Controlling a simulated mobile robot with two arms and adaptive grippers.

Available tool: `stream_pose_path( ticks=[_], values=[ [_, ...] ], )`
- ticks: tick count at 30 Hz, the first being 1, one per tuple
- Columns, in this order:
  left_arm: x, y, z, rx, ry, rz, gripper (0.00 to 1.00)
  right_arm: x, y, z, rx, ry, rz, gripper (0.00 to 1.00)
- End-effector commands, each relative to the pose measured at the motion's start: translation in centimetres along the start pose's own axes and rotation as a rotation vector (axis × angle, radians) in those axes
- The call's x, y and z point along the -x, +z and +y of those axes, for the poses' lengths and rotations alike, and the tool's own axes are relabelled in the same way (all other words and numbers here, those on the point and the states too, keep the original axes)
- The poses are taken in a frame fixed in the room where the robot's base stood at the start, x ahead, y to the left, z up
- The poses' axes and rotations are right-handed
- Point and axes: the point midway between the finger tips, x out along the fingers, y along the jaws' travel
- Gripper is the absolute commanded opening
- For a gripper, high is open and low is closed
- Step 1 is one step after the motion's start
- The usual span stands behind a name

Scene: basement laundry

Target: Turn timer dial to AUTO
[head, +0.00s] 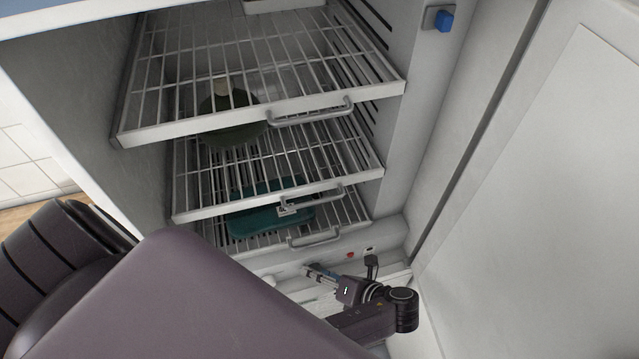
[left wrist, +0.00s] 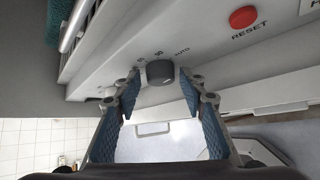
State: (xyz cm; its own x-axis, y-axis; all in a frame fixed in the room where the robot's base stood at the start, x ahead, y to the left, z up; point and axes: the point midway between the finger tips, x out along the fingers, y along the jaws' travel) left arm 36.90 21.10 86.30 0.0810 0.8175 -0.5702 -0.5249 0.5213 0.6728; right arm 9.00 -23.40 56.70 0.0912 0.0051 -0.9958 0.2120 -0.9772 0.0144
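The timer dial (left wrist: 160,72) is a small dark round knob on the pale control panel in the left wrist view. The AUTO label (left wrist: 182,50) is printed up and right of it, with other small marks to its left. I cannot tell where the dial points. My left gripper (left wrist: 159,90) is open, with one blue-padded finger on each side of the dial; whether the pads touch it is unclear. In the head view my left gripper (head: 338,273) is low, by the panel below the racks. My right gripper is not in view.
A red RESET button (left wrist: 243,17) sits right of the dial. Above the panel are wire racks (head: 235,125) with handles, holding a dark green round item (head: 228,112) and a teal item (head: 265,215). The open cabinet door (head: 545,190) stands on the right.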

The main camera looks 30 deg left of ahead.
Motion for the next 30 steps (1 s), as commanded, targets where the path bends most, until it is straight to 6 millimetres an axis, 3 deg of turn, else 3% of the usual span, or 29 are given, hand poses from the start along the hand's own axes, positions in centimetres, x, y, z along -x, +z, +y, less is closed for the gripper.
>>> stream_pose_path(
  ticks=[14, 30],
  values=[
    [0.5, 0.4, 0.5, 0.002, -0.003, 0.000, 0.44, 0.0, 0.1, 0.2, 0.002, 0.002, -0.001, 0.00],
    [4.8, 4.0, 5.7, 0.003, -0.002, 0.000, 0.44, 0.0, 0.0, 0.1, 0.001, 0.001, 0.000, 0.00]
  ],
)
